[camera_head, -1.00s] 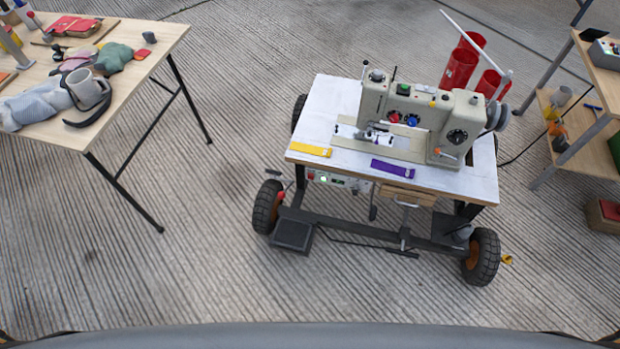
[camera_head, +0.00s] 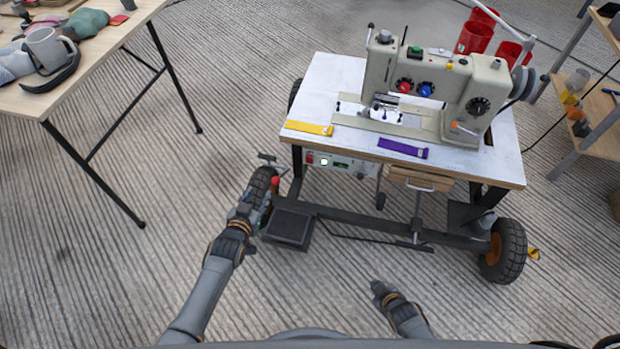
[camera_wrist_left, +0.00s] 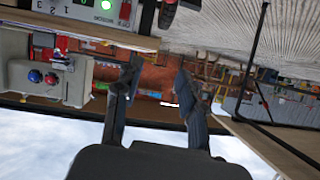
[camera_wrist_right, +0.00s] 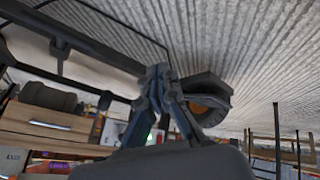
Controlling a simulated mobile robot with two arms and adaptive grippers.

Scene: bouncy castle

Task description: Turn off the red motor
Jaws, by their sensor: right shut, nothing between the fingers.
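A white control box (camera_head: 338,164) hangs under the left front edge of the sewing machine table. It has a small red switch (camera_head: 310,159) at its left end and a lit green light. In the left wrist view the box (camera_wrist_left: 85,12) is upside down at the top, with the red switch (camera_wrist_left: 125,10) at its right end. My right gripper (camera_head: 378,287) is low before the cart, shut and empty.
The sewing machine (camera_head: 435,90) stands on the white table (camera_head: 320,85), with yellow and purple strips near its front edge. A wooden table (camera_head: 75,75) is at left. Floor between is clear.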

